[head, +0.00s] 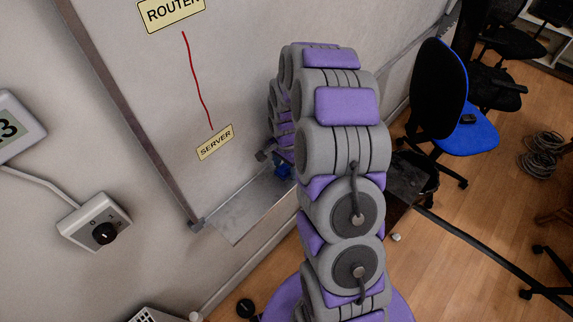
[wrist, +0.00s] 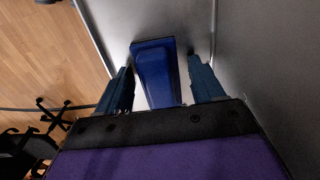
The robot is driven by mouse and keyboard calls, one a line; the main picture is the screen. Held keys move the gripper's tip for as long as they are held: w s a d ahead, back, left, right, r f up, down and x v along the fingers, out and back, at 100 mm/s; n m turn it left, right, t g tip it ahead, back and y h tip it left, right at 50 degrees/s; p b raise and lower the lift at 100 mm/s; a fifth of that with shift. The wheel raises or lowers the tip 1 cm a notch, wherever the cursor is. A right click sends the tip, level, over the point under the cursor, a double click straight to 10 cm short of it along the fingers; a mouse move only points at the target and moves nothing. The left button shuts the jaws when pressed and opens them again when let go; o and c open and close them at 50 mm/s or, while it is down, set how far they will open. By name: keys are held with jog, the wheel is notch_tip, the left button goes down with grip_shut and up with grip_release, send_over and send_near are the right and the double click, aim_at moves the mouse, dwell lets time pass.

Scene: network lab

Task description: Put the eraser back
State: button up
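The blue eraser (wrist: 155,72) shows in the wrist view, lying against a grey surface that looks like the whiteboard's tray (wrist: 112,15). My gripper (wrist: 159,65) is open, with one dark finger on each side of the eraser. A narrow gap shows between the eraser and each finger. The eraser's near end is hidden by my gripper's body. In the head view, the metal tray (head: 240,212) runs along the bottom of the whiteboard (head: 150,85). A small blue patch, likely the eraser (head: 283,167), shows there beside my arm, which hides most of the gripper.
The whiteboard bears ROUTER (head: 172,12) and SERVER (head: 215,142) labels joined by a red line (head: 197,80). A dial box (head: 95,222) is on the wall at left. A blue chair (head: 468,128) and a cable coil (head: 543,155) are on the wooden floor at right.

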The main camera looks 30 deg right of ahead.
aim_at(284, 166)
jog(key=shift+o, duration=0.4)
jog(key=shift+a+r, duration=0.1)
jog(key=shift+a, duration=0.45)
jog(key=shift+d+r, duration=0.2)
notch_tip(284, 166, up, 11)
jog(key=p, duration=0.2)
jog(key=s+a+r+n, duration=0.4)
jog(key=s+r, duration=0.3)
jog(key=s+a+r+n, duration=0.2)
jog(key=s+a+n, duration=0.1)
jog(key=s, duration=0.5)
jog(key=s+a+r+n+g, duration=0.1)
jog(key=s+a+r+n, duration=0.1)
jog(key=s, duration=0.6)
jog(key=s+a+r+n, duration=0.2)
jog(key=s+a+n, duration=0.2)
jog(key=s, duration=0.5)
jog(key=shift+r+n+g, duration=0.4)
jog(key=shift+n, duration=0.1)
jog(key=shift+s+a, duration=0.1)
jog(key=shift+a, duration=0.05)
